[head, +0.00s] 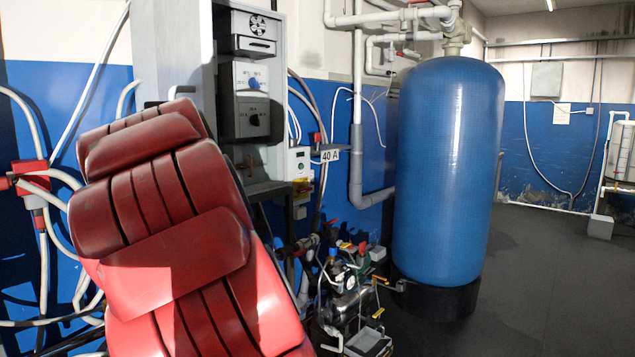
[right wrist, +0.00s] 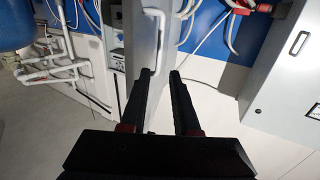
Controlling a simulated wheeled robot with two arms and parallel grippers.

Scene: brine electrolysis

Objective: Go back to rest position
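In the right wrist view my right gripper (right wrist: 160,74) points away from the camera with its two black fingers apart. It is open and nothing shows held between the fingers. A grey upright panel with a white handle (right wrist: 153,35) is in line with the fingertips; I cannot tell how far beyond them it is. Neither gripper can be made out in the head view, where a large red segmented part fills the left foreground and hides what is behind it. My left gripper is in neither view.
A grey control cabinet (head: 252,75) stands against the blue wall. A tall blue tank (head: 450,170) stands right of centre, with pumps and hoses (head: 350,290) low beside it. Grey floor (head: 555,270) is clear at the right. A grey box (right wrist: 285,75) is at the wrist view's right.

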